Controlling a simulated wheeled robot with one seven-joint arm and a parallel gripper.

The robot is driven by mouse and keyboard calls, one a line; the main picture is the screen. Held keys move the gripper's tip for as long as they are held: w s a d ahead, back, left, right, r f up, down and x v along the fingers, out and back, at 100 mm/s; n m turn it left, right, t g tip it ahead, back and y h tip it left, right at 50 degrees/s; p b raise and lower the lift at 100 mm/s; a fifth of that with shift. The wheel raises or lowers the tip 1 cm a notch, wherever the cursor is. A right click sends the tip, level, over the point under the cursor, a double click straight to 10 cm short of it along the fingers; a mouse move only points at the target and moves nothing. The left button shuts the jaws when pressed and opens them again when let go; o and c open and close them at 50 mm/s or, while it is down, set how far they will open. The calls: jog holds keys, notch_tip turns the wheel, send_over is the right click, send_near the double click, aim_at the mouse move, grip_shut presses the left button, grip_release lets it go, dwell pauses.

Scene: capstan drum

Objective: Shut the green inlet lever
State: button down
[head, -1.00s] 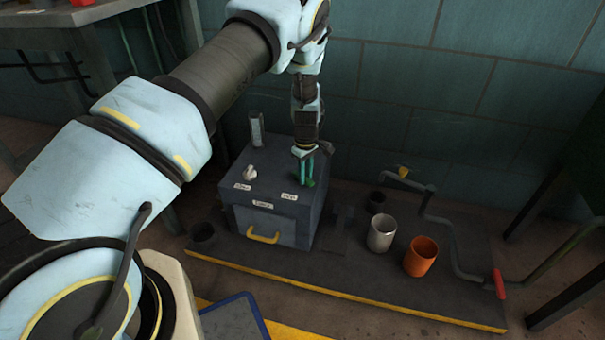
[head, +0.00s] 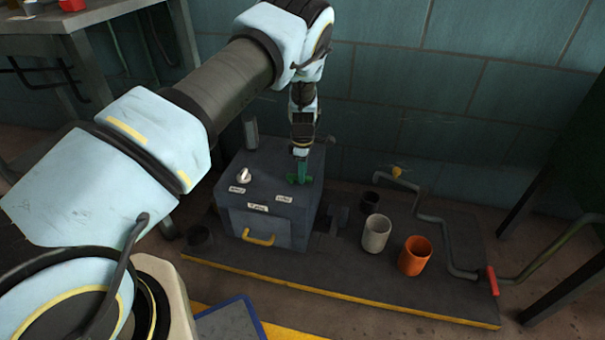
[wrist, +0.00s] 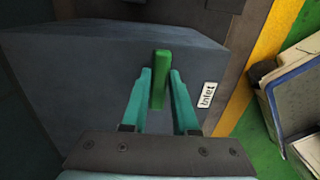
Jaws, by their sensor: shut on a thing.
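The green inlet lever (wrist: 159,82) stands on top of a dark grey box (head: 267,225); in the head view the lever (head: 301,180) is small and partly covered by my fingers. My gripper (wrist: 161,74) has teal fingers, one on each side of the lever, and is shut on it from above. The lever's top reaches slightly past the fingertips in the wrist view. A white "Inlet" label (wrist: 208,95) lies on the box beside the right finger.
A pale knob (head: 244,175) and a grey upright post (head: 250,130) are on or behind the box, with a yellow handle (head: 258,239) on its front.

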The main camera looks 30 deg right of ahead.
dwell(0.3)
jog(key=c, duration=0.7)
grip_release()
notch_tip(320, 180, up, 11)
jog(key=shift+f+p, duration=0.1)
jog(key=shift+p, duration=0.8)
